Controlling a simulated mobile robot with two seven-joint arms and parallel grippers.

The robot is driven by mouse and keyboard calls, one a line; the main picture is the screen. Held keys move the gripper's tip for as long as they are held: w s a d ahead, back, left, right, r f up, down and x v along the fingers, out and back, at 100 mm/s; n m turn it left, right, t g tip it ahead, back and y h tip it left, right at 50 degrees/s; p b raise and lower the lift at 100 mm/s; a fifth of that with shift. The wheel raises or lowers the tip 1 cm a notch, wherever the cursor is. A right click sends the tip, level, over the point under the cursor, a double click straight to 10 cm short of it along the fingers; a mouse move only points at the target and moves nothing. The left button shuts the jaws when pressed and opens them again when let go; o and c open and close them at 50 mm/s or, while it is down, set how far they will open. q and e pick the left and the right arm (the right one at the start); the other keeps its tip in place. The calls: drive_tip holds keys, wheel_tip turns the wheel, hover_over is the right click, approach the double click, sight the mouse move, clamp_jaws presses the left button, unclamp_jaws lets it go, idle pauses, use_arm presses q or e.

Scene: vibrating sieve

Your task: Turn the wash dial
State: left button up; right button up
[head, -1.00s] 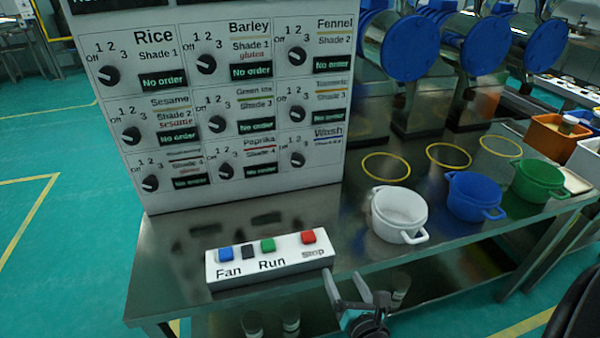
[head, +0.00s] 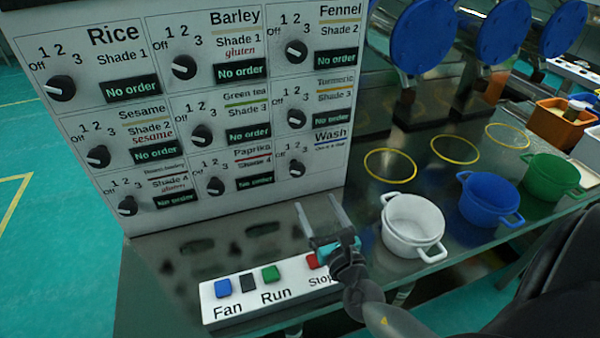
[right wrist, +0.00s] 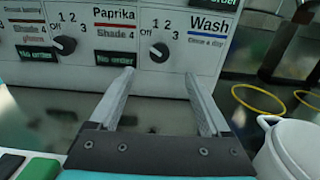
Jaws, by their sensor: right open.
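The wash dial (head: 297,168) is a dark round knob with a pale pointer, at the lower right of the white panel (head: 215,205), left of the "Wash" label. In the right wrist view the wash dial (right wrist: 159,52) shows ahead, between the directions of my two fingers. My right gripper (head: 319,208) is open and empty, below and in front of the dial, above the table near the red Stop button (head: 312,261). In the right wrist view the fingers of my right gripper (right wrist: 160,85) are apart and do not touch the dial. My left gripper is not in view.
The button box (head: 245,303) with Fan, Run and Stop lies at the table's front, below my right gripper. A white pot (head: 413,222), a blue pot (head: 488,198) and a green pot (head: 548,176) stand to the right. Several other dials surround the wash dial.

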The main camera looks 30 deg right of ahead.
sight(298, 171)
drive_tip(key=x, duration=1.1)
drive_tip(key=shift+w+b, duration=0.2)
drive_tip(key=shift+b, duration=0.15)
clamp_jaws()
